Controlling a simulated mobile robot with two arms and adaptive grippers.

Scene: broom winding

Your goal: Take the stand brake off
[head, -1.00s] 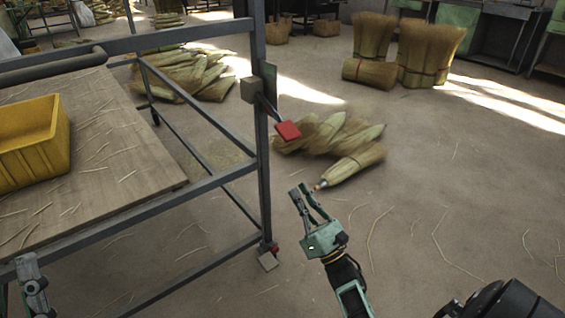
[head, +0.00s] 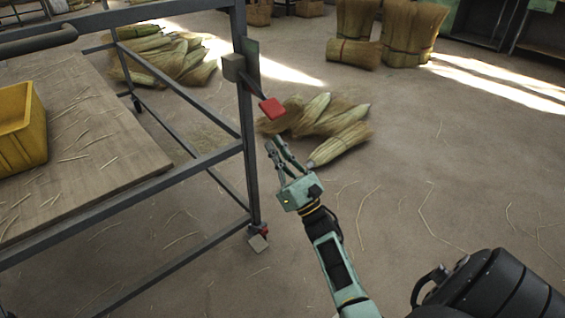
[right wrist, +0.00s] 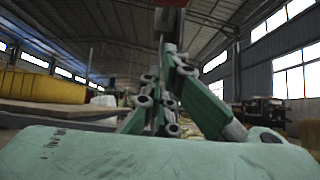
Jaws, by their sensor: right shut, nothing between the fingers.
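The metal stand (head: 249,165) is at the left of the head view. A lever (head: 252,88) with a red pad (head: 272,108) juts from a box (head: 234,67) on its near right post, angled down to the right. My right gripper (head: 275,144) is shut and empty, its fingers pointing up just below the red pad, apart from it in the picture. In the right wrist view the fingers (right wrist: 165,85) point up, and part of the red pad (right wrist: 172,3) shows at the top edge. My left gripper is not in view.
A caster (head: 259,242) with a red part is at the foot of the post. A yellow crate (head: 22,130) stands on the stand's wooden board (head: 85,160). Brooms (head: 338,142) lie on the floor behind the lever.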

